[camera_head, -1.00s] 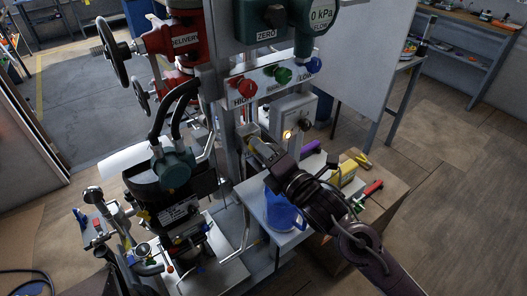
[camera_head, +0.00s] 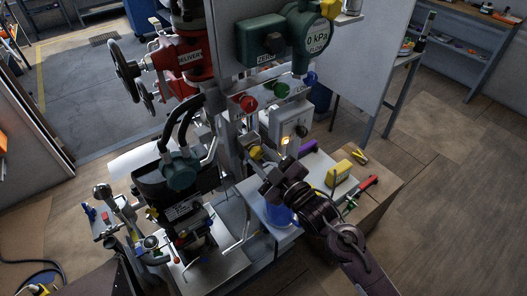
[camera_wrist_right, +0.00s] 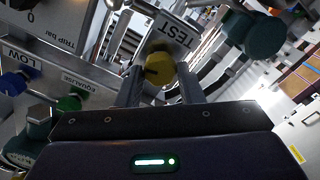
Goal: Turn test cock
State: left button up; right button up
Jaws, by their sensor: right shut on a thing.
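The test cock has a round yellow knob (camera_wrist_right: 159,70) below a plate marked TEST (camera_wrist_right: 172,38) in the right wrist view. My right gripper (camera_wrist_right: 161,76) has one finger on each side of the yellow knob and is shut on it. In the head view the right gripper (camera_head: 262,161) reaches the pipework left of the lamp box, where a bit of the yellow knob (camera_head: 255,152) shows. Its fingertips are small and partly hidden there. My left gripper is not in view.
A grey box with a lit lamp (camera_head: 285,141) is close to the gripper. A blue container (camera_head: 279,215) stands under my right arm. A yellow item (camera_head: 339,174) and a red-handled tool (camera_head: 368,184) lie on the right. Green (camera_wrist_right: 70,103) and blue (camera_wrist_right: 14,83) knobs sit left of the cock.

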jog(key=shift+r+m+p, duration=0.2)
jog(key=shift+m+p, duration=0.15)
jog(key=shift+m, duration=0.55)
jog(key=o, duration=0.5)
jog(key=shift+f, duration=0.25)
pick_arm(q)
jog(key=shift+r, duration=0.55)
pick_arm(e)
jog(key=o, duration=0.3)
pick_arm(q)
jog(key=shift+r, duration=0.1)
pick_arm(e)
jog(key=shift+s, duration=0.1)
jog(key=shift+s+d, duration=0.2)
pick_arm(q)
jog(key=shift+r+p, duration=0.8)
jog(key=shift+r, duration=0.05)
pick_arm(e)
jog(key=v, duration=0.5)
jog(key=shift+s+d, duration=0.1)
jog(key=shift+s, duration=0.05)
